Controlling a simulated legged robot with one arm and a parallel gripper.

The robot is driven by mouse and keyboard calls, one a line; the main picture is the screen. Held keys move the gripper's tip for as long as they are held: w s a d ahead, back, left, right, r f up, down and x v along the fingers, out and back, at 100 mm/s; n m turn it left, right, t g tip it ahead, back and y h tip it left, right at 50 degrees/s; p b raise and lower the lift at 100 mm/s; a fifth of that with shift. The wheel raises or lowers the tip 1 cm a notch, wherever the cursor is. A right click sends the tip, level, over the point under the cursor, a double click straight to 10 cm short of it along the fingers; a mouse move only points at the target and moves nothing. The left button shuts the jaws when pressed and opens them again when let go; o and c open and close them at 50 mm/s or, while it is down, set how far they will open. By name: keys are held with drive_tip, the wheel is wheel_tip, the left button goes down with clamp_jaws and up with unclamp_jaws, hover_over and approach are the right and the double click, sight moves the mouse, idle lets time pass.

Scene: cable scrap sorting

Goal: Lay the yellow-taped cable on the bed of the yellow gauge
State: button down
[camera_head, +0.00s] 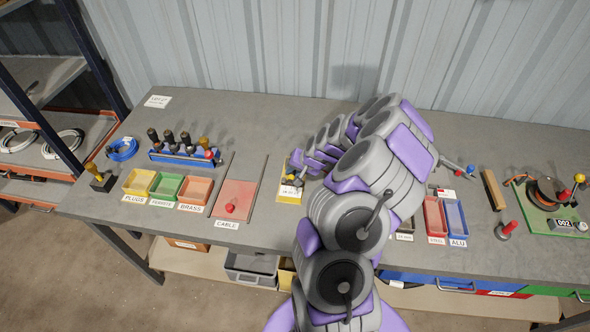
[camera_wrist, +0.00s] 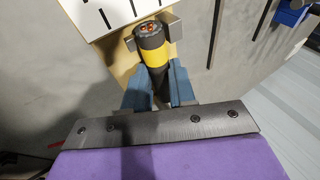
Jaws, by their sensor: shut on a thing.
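The yellow-taped cable (camera_wrist: 154,46) is a short, thick black piece with a yellow band and coppery cores at its cut end. My gripper (camera_wrist: 158,88) is shut on it, with one blue finger on each side. The yellow gauge (camera_head: 287,196) is a small plate with a white label on the bench. In the wrist view the gauge's yellow bed (camera_wrist: 122,66) is under the cable's end, which shows between two small metal blocks. I cannot tell whether the cable touches the bed. In the head view my gripper (camera_head: 297,179) is over the gauge, and my arm partly hides it.
Left of the gauge is a red CABLE tray (camera_head: 236,200) with a red knob. Further left are PLUGS, FERRITE and BRASS bins (camera_head: 194,190) and a blue rack (camera_head: 185,154). To the right are red (camera_head: 434,218) and blue (camera_head: 455,218) bins. A grey wall stands behind.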

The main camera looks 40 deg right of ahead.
drive_tip(key=c, duration=0.8)
unclamp_jaws()
drive_tip(key=shift+a, duration=0.1)
drive_tip(key=shift+c, duration=0.2)
drive_tip(key=shift+r, duration=0.1)
drive_tip(key=shift+d+r+p, duration=0.15)
drive_tip(key=shift+r+p, duration=0.3)
drive_tip(key=shift+r, duration=0.3)
drive_tip(key=shift+d+r+p, duration=0.1)
drive_tip(key=shift+r+p, duration=0.35)
drive_tip(key=shift+r, duration=0.25)
drive_tip(key=shift+a+r+p, duration=0.15)
drive_tip(key=shift+r+p, duration=0.85)
drive_tip(key=shift+r, duration=0.95)
